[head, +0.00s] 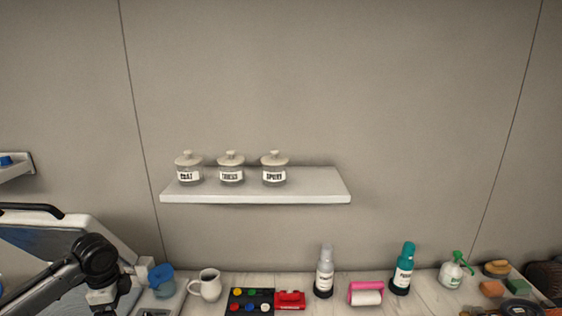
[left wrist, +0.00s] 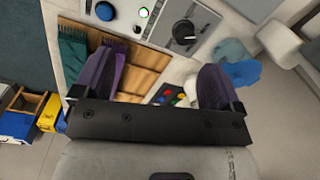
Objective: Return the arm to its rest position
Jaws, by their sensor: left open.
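My left arm (head: 94,256) comes in at the lower left of the head view, beside a tilted pale panel with a black handle. Its gripper cannot be made out clearly there. In the left wrist view my left gripper (left wrist: 160,84) has its two dark purple fingers wide apart with nothing held between them. Beyond the fingers are a wooden slatted surface (left wrist: 146,82) and a panel with a blue knob (left wrist: 105,11). My right arm and gripper are not in view.
A wall shelf (head: 258,190) holds three labelled jars (head: 231,170). The counter below has a blue cup (head: 162,281), a white mug (head: 207,285), a colored-button pad (head: 250,301), bottles (head: 325,273) and a pink roller (head: 366,292). The wall above is clear.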

